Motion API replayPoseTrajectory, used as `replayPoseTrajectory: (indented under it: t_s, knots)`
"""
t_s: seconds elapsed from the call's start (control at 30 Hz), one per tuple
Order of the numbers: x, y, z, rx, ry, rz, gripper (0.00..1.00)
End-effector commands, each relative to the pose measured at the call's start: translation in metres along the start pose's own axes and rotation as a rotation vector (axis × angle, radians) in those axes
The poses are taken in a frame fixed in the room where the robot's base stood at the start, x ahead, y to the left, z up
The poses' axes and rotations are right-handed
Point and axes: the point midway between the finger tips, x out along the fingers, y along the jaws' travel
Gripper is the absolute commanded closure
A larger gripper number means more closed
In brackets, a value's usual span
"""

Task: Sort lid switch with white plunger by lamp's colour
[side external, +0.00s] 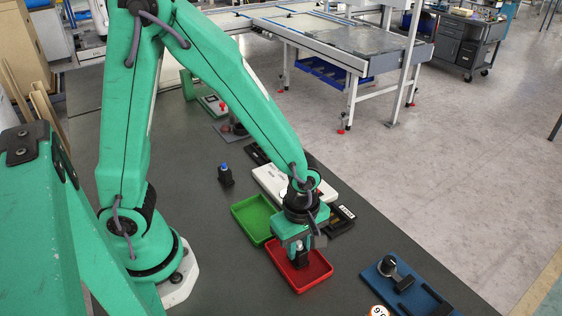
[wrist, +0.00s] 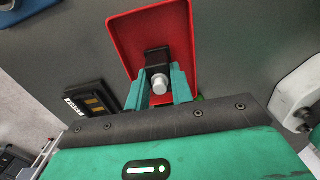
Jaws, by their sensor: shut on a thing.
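My gripper (side external: 301,243) points down over the red tray (side external: 322,268). It is shut on the lid switch (side external: 302,258), a small black block with a white plunger. In the wrist view the white plunger (wrist: 160,83) shows between my teal fingers (wrist: 159,90), with the black body behind it and the red tray (wrist: 181,42) beyond. The switch is within the tray's outline; I cannot tell whether it touches the tray floor. The green tray (side external: 250,217) lies beside the red one. No lit lamp is clearly readable as the task's lamp.
A black switch with a blue plunger (side external: 226,175) stands left of the green tray. A white box (side external: 270,181) and a black unit with amber windows (wrist: 93,101) lie nearby. A blue fixture (side external: 405,287) with a metal part is at right. The bench's right edge borders open floor.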

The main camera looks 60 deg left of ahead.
Motion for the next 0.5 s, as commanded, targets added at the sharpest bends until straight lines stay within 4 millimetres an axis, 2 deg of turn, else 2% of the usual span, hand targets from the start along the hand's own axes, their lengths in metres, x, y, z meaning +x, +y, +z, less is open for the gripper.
replayPoseTrajectory:
  t_s: [0.17,0.2,0.3,0.33,0.5]
  knots:
    - [0.0021,-0.0002,-0.0001,0.0,0.0,-0.001,1.0]
    - [0.0023,-0.0002,-0.0001,0.0,0.0,-0.001,0.75]
    - [0.0021,-0.0001,-0.0001,0.0,0.0,0.0,0.56]
    - [0.0021,-0.0001,0.0,0.0,0.0,0.0,0.52]
    - [0.0019,0.0,0.0,0.0,0.0,0.0,0.52]
